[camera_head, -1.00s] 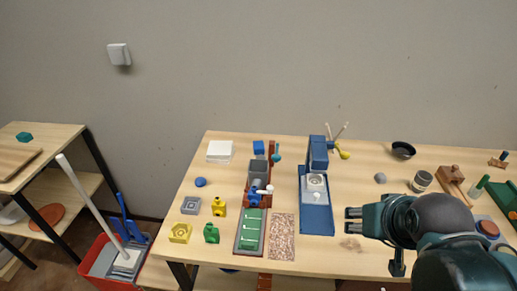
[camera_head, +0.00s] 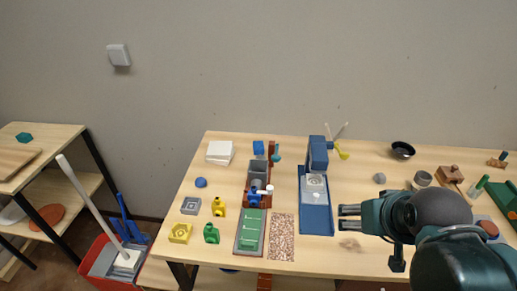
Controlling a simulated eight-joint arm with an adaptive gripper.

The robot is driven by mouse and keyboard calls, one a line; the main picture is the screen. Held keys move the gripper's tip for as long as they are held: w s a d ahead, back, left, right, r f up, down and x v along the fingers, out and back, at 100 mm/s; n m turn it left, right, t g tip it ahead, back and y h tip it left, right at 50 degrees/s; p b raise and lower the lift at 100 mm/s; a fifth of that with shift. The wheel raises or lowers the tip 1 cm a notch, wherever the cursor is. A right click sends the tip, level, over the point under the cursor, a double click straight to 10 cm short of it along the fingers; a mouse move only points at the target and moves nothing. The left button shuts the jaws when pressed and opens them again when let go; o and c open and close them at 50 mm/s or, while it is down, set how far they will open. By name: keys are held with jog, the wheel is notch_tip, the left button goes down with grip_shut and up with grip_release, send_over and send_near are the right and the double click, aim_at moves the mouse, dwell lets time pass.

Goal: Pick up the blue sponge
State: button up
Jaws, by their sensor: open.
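A small blue block (camera_head: 258,147), which looks like the blue sponge, sits near the back edge of the table, left of the blue press-like device. It is small in the picture, so its texture cannot be told. My gripper (camera_head: 341,217) is over the right-middle of the table, just right of the blue device's base. Its two fingers point left, apart, with nothing between them. It is well to the right and in front of the blue block.
The blue press-like device (camera_head: 317,215) stands between my gripper and the block. A dark red rack (camera_head: 251,198) with grey and blue parts stands just in front of the block. A blue ball (camera_head: 201,182) and white tiles (camera_head: 220,150) lie to the left. Bare tabletop lies in front of my gripper.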

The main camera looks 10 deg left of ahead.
jog(key=w+a+r+n+g+p, duration=0.1)
jog(key=w+a+r+n+p, duration=0.2)
jog(key=w, duration=0.4)
jog(key=w+a+r+n+g+p, duration=0.1)
jog(key=w+a+r+n, duration=0.1)
jog(key=w+r, duration=0.4)
jog(key=n+g+h+p, duration=0.2)
jog(key=n+g+p, duration=0.3)
jog(key=n+p, duration=0.8)
send_over(258, 144)
jog(key=b, duration=0.2)
jog(key=shift+n, duration=0.9)
jog(key=f, duration=1.5)
jog(key=shift+s+a+f, duration=0.1)
jog(key=shift+a+f, duration=0.2)
jog(key=shift+f, duration=0.1)
jog(key=shift+a+f, duration=0.2)
jog(key=shift+f, duration=0.1)
jog(key=shift+d+f, duration=0.2)
jog(key=shift+f, duration=1.05)
